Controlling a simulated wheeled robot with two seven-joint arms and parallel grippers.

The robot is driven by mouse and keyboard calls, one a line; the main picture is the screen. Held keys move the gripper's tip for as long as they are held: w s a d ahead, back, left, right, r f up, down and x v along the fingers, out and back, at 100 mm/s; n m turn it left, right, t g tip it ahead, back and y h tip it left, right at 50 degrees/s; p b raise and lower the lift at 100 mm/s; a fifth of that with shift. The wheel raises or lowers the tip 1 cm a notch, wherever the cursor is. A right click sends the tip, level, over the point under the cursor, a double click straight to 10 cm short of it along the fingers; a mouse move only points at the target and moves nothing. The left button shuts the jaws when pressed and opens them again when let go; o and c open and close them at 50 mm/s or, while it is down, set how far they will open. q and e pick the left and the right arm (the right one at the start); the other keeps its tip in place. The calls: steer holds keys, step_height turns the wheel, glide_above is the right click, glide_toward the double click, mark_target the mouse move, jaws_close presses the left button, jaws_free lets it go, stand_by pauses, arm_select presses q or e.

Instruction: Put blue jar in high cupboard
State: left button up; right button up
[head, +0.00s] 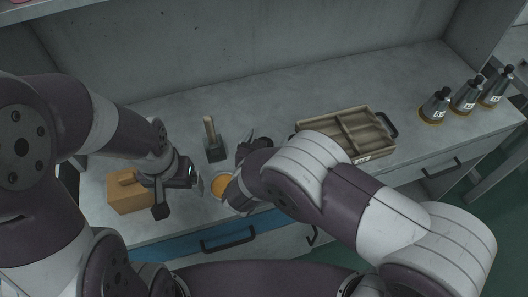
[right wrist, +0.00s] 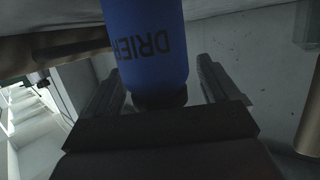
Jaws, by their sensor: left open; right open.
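The blue jar (right wrist: 147,40), with dark lettering, shows upside down in the right wrist view. Its dark end points toward my right gripper (right wrist: 160,85), whose two open fingers stand on either side of it. I cannot tell whether they touch it. In the head view my right gripper (head: 243,170) is over the counter, and I cannot make out the jar there. My left gripper (head: 180,195) is open, between the orange block and a round orange-centred dish. A shelf edge (head: 60,10) crosses the top left; I cannot tell whether it belongs to the high cupboard.
On the counter (head: 270,90) are an orange box (head: 128,198), a wooden-handled tool (head: 210,132), the dish (head: 220,186), and a divided tray (head: 350,130). Several grey conical bottles (head: 465,97) stand at the right. A blue drawer front (head: 215,240) is below. The back counter is clear.

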steer(key=shift+s, duration=0.1)
steer(key=shift+c, duration=1.3)
steer(key=c, duration=0.9)
steer(key=shift+o, duration=0.2)
steer(key=shift+r, duration=0.1)
step_height(320, 180, up, 5)
steer(key=shift+d+f+p, duration=0.15)
steer(key=shift+f+p, duration=0.05)
steer(key=shift+p, duration=0.15)
steer(key=s+d+r, duration=0.1)
steer(key=d+r, duration=0.5)
steer(key=d, duration=0.5)
steer(key=shift+d+p, duration=0.2)
steer(key=shift+p, duration=0.2)
